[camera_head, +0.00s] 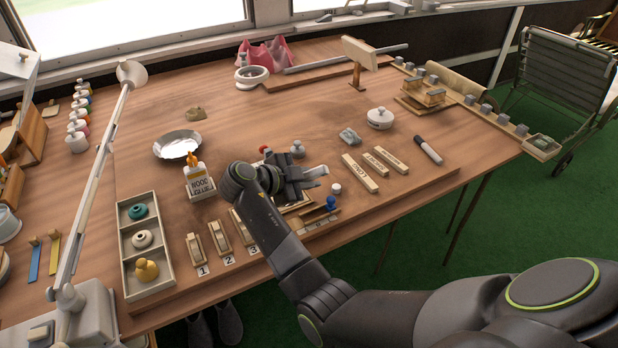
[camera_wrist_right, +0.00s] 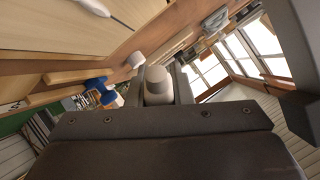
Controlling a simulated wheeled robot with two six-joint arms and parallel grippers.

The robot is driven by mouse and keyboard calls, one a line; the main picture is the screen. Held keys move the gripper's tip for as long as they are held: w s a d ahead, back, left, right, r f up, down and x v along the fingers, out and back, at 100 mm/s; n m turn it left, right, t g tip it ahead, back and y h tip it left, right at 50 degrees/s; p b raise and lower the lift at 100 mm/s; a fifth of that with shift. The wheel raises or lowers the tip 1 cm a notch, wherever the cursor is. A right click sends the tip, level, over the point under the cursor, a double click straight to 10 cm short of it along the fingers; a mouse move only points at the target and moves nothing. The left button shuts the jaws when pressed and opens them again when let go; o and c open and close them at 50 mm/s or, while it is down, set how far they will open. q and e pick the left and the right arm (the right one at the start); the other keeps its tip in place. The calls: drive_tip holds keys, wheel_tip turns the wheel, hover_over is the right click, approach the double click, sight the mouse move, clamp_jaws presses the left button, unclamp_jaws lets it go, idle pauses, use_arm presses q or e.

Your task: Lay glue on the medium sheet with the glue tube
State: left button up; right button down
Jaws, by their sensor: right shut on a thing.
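My right gripper (camera_head: 306,175) is over the front middle of the work table, just above a low pale tray or frame (camera_head: 297,207). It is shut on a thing. In the right wrist view a pale grey, rounded piece (camera_wrist_right: 157,84) shows between the fingers; I cannot tell whether it is the glue tube. I cannot make out the medium sheet for certain; the hand and forearm hide part of the area below. My left gripper is not in view.
A divided tray (camera_head: 124,245) with three round items and numbered wooden blocks lie at the front left. A white lamp (camera_head: 100,170) rises at left.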

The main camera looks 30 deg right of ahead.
drive_tip(key=shift+f, duration=0.15)
drive_tip(key=shift+f+b, duration=0.95)
drive_tip(key=shift+b, duration=0.2)
drive_tip(key=shift+r, duration=0.15)
idle(1.6)
drive_tip(key=shift+r+p, duration=2.35)
drive_tip(key=shift+r, duration=1.4)
drive_tip(key=shift+f, duration=0.1)
